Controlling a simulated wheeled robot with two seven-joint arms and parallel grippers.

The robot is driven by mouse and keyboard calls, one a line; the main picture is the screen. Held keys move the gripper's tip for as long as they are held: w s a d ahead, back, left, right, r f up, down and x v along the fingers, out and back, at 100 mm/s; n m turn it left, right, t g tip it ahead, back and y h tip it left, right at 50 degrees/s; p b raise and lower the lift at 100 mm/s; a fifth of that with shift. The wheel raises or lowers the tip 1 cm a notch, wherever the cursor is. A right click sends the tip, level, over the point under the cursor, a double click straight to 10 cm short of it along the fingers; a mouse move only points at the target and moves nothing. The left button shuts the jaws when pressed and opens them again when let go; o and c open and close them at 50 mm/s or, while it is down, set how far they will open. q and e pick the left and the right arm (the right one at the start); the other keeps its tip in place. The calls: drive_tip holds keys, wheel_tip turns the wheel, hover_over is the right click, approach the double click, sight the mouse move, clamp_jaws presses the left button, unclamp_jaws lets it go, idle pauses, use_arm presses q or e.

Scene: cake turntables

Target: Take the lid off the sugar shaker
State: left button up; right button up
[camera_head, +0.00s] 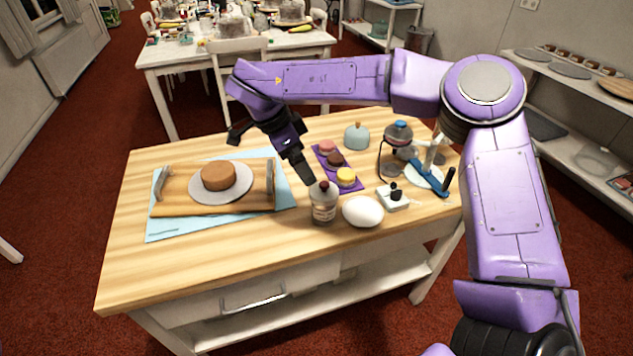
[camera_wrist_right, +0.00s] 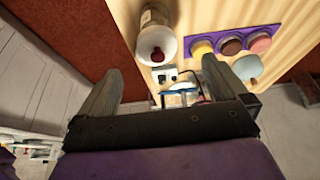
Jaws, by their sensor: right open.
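The sugar shaker (camera_head: 323,207) stands upright near the front edge of the wooden table, with a label on its pale body. Its dark red lid (camera_head: 322,187) is on top. In the right wrist view the lid shows as a dark red spot (camera_wrist_right: 157,54), ahead of the fingers. My right gripper (camera_head: 272,162) is open and empty, above the table, up and to the left of the shaker. In the right wrist view its two fingers (camera_wrist_right: 161,68) are spread wide apart. My left gripper is not in view.
A white egg-shaped object (camera_head: 362,211) stands close right of the shaker. Behind are a purple tray (camera_head: 327,165) of small cakes and a blue-grey dome (camera_head: 356,137). A wooden board (camera_head: 170,209) with a cake lies left. The table's front left is clear.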

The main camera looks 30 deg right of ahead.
sight(320, 185)
drive_tip(key=x, duration=0.6)
drive_tip(key=s+d+p+x, duration=0.1)
drive_tip(key=x, duration=0.3)
drive_tip(key=shift+r, duration=0.15)
drive_tip(key=c, duration=1)
